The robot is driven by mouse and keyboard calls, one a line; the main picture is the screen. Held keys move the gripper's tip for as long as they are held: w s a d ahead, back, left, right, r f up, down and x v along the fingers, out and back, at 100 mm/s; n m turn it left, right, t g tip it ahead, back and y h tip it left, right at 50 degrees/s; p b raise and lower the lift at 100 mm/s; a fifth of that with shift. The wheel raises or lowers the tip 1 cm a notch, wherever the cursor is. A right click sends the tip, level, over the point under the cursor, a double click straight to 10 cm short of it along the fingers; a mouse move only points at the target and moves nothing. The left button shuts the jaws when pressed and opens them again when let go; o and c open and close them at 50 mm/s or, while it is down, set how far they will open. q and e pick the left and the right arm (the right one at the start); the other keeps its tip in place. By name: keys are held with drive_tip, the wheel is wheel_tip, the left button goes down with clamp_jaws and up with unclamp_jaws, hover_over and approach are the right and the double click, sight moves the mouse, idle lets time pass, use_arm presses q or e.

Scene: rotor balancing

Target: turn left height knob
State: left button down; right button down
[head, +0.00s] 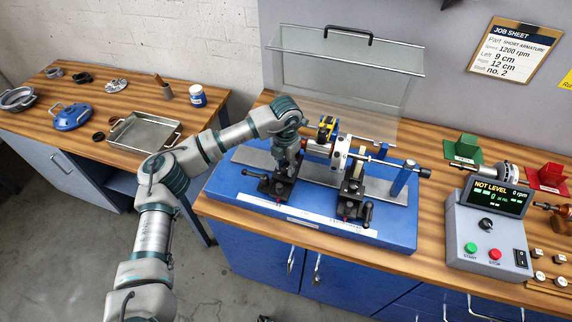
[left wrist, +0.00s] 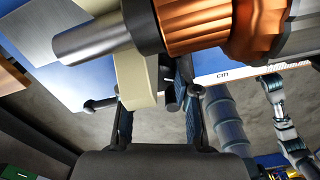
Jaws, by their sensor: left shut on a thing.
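My left gripper (head: 291,168) reaches down onto the left support (head: 276,188) of the blue balancing stand (head: 240,197). It is shut on the left height knob, which the gripper hides in the head view. In the left wrist view the fingers (left wrist: 157,98) sit below a cream support piece (left wrist: 133,80), and the knob between them is mostly hidden. The rotor (head: 339,153) lies across the two supports; its copper part (left wrist: 205,28) fills the top of the left wrist view. The console display (head: 497,197) reads NOT LEVEL and 0 rpm. My right gripper is not in view.
The right support (head: 353,196) has a dark handle at its front. A clear guard (head: 345,75) stands raised behind the stand. The console (head: 485,240) is to the right. A side bench (head: 60,100) at left holds a metal tray (head: 145,132) and loose parts.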

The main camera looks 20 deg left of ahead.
sight(285, 167)
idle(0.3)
use_arm(q)
drive_tip(key=c, duration=0.8)
unclamp_jaws()
drive_tip(key=shift+c, duration=0.2)
wheel_tip(285, 167, up, 12)
drive_tip(key=shift+f, duration=0.1)
